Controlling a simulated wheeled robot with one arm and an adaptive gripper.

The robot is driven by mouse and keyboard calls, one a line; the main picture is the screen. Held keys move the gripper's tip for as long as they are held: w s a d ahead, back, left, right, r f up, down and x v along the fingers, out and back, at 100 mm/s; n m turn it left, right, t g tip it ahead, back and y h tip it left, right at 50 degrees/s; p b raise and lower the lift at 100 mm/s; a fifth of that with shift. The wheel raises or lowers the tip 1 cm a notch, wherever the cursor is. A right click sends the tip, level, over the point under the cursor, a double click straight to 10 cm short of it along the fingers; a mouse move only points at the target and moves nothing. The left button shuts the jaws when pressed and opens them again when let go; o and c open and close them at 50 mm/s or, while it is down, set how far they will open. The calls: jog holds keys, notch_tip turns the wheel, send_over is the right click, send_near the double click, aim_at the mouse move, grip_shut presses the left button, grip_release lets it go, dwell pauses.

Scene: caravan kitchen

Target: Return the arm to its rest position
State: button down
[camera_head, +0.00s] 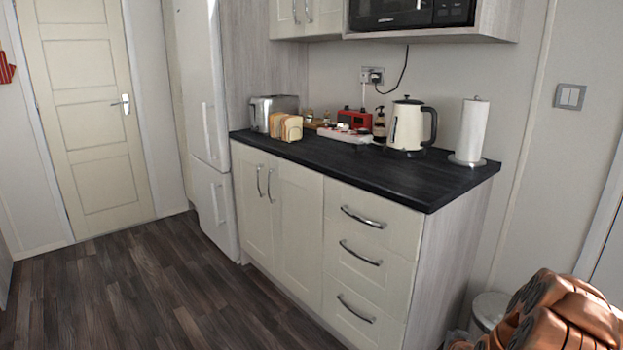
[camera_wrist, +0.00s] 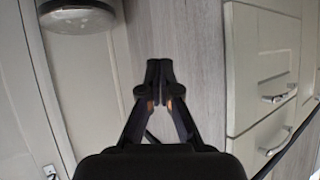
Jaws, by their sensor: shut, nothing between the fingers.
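My gripper (camera_wrist: 159,72) shows in the wrist view as two dark fingers with their tips together and nothing between them. Behind it are the grey wood-grain side panel (camera_wrist: 192,30) of a cabinet and the pale drawers (camera_wrist: 262,55) at the right. Part of my arm (camera_head: 560,315), in orange-brown links, is folded at the lower right corner of the head view. My gripper itself does not show in the head view.
A dark worktop (camera_head: 400,172) holds a kettle (camera_head: 407,125), a paper towel roll (camera_head: 472,130), a toaster (camera_head: 272,108) and bread (camera_head: 286,127). A bin (camera_head: 488,308) stands beside my arm, by the cabinet's end. The wood floor (camera_head: 150,290) at the left is clear.

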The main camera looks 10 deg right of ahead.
jog(key=s+a+r+n+g+y+p, duration=0.25)
jog(key=a+r+p, duration=0.25)
jog(key=a+r, duration=0.6)
jog(key=s+a+r+n+g+y+p, duration=0.25)
jog(key=s+a+r+p, duration=0.2)
jog(key=a+r, duration=0.7)
jog(key=s+a+r+g+p, duration=0.2)
jog(key=s+a+r+p, duration=0.1)
jog(key=s+r, duration=0.4)
jog(key=s+a+r+n+g+p, duration=0.1)
jog(key=s+a+r+g+p, duration=0.2)
jog(key=s+r, duration=0.5)
jog(key=s+a+r+g+p, duration=0.2)
jog(key=s+a+r+p, duration=0.3)
jog(key=s, duration=1.1)
notch_tip(320, 180, up, 3)
jog(key=shift+a+f, duration=0.2)
jog(key=shift+a, duration=0.4)
jog(key=shift+s, duration=0.1)
